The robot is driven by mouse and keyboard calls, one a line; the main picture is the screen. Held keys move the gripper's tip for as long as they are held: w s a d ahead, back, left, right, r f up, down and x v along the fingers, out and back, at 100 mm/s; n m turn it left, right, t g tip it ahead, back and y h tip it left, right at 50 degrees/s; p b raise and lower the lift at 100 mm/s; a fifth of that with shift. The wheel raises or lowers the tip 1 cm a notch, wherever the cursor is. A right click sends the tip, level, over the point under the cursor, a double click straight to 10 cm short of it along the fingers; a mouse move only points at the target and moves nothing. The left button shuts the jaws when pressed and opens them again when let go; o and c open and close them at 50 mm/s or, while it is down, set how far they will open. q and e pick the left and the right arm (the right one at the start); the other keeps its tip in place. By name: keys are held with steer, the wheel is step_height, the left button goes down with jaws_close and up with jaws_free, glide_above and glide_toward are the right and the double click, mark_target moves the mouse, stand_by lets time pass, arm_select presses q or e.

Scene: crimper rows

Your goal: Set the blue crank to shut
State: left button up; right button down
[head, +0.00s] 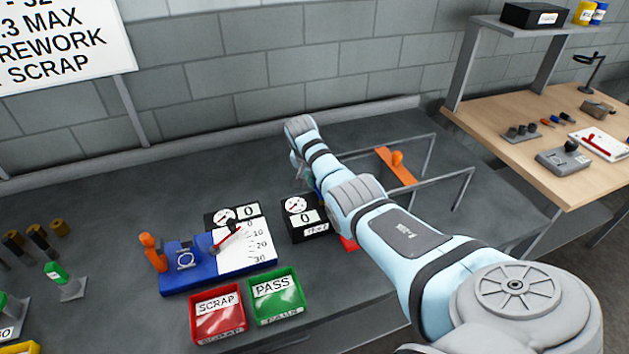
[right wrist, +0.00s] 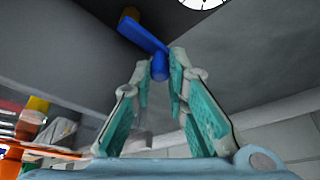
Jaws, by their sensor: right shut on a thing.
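The blue crank (right wrist: 142,35) shows at the top of the right wrist view, as a blue arm joined to a brownish-yellow end piece. Its blue knob (right wrist: 160,69) is between the fingertips of my right gripper (right wrist: 160,60). The gripper is shut on this knob, with its teal pads on both sides. In the head view my own right arm hides most of the gripper and the crank. I cannot read the crank's shut mark in either view. My left gripper is not in view.
A black gauge box (head: 309,228) stands just left of my arm. A blue fixture (head: 188,281) with an orange handle, a red SCRAP bin (head: 217,314) and a green PASS bin (head: 276,296) are further left. A grey rail frame with an orange lever (head: 396,168) is behind my arm.

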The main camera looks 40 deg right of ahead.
stand_by(0.3)
steer(key=c, duration=1.6)
jaws_free()
steer(key=shift+d, duration=0.1)
